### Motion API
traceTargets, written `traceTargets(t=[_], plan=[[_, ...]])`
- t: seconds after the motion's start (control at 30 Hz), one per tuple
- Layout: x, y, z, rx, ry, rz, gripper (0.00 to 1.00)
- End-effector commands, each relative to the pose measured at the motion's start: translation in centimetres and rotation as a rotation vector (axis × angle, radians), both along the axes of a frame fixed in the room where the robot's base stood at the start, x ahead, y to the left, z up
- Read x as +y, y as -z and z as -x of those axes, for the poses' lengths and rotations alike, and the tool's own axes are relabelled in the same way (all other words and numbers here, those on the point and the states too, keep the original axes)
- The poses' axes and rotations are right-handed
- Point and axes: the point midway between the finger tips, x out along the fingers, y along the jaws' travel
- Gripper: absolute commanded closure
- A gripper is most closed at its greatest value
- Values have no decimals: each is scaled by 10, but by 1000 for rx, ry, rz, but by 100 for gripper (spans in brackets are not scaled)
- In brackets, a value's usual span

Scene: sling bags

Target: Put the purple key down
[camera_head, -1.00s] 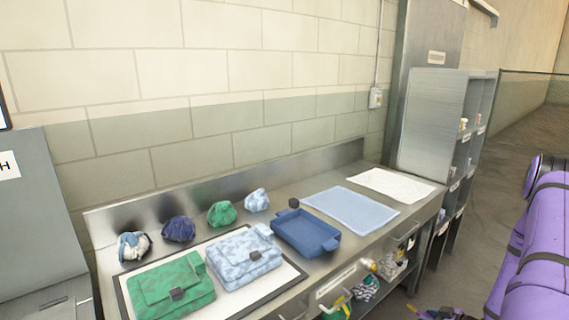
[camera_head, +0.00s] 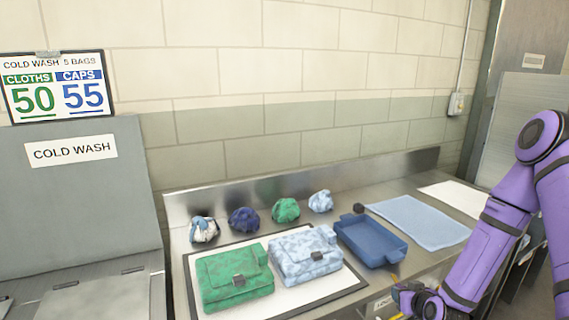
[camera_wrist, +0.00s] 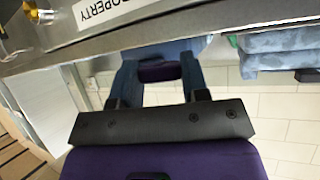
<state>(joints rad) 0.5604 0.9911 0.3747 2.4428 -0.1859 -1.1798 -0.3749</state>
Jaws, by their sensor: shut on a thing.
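The purple key (camera_wrist: 158,72) shows in the wrist view as a small dark purple piece between the two blue fingers of my gripper (camera_wrist: 160,66), which is shut on it. Most of its shape is hidden or too dark to make out. In the head view my gripper (camera_head: 418,300) is low at the front edge of the bench, below and right of the blue tray. The key cannot be made out there. The blue tray (camera_head: 402,243) stands on the bench and its visible floor looks empty.
A green bag (camera_head: 222,280) and a pale blue patterned bag (camera_head: 300,262) lie on a white, dark-edged mat (camera_head: 330,292). Several bundled cloths, including a green one (camera_head: 286,210), line the back. A light blue mat (camera_head: 425,218) lies right of the tray. A grey cold wash unit (camera_head: 70,215) stands left.

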Motion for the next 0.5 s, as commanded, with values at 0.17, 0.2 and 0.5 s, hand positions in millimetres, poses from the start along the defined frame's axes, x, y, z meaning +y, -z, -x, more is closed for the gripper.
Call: traceTargets(t=[0.17,0.2,0.5], plan=[[34,-17,-20,-5,35,1,85],[40,-19,-24,-4,43,1,85],[57,-25,-33,3,66,4,85]])
